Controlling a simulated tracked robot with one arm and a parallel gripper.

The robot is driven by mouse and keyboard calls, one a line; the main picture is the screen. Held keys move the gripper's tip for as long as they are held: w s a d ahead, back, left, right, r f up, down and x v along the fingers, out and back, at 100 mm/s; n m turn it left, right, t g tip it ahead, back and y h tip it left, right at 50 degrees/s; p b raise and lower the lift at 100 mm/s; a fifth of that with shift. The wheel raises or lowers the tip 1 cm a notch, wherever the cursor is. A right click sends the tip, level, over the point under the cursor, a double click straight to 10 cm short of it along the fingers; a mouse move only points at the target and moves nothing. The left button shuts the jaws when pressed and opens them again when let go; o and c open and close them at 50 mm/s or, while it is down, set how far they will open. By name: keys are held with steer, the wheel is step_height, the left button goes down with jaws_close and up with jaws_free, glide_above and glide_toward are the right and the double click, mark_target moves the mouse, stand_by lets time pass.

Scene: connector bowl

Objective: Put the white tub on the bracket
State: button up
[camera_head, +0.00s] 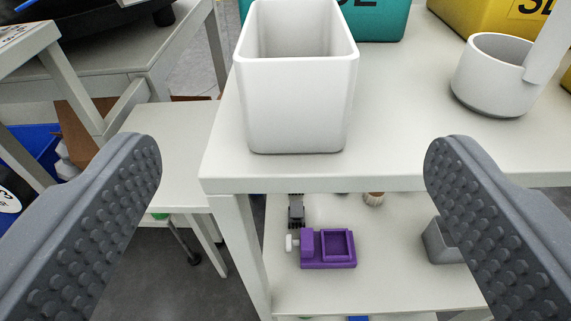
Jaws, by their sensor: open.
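The white tub (301,105) is a tall, open-topped box with rounded corners. It stands upright on the white table top, near its front left corner, and its inside looks empty. My gripper (296,150) is open and empty. Its two grey, studded fingers are wide apart, one on each side of the tub in the picture, and touch nothing. I cannot pick out the bracket for certain. A purple piece (327,249) with a square recess and a white knob lies on the shelf below.
A grey-white round pot (494,76) stands right of the tub. A teal bin (380,20) and a yellow bin (490,16) stand behind. The lower shelf also holds a grey block (440,243). Another white table (165,135) stands at left. Table top between tub and pot is clear.

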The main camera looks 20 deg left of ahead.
steer(key=b, duration=0.3)
glide_toward(294, 42)
steer(key=x, duration=0.5)
steer(key=shift+f, duration=0.15)
steer(key=c, duration=1.2)
steer(key=shift+o, duration=0.2)
steer(key=shift+p, duration=0.3)
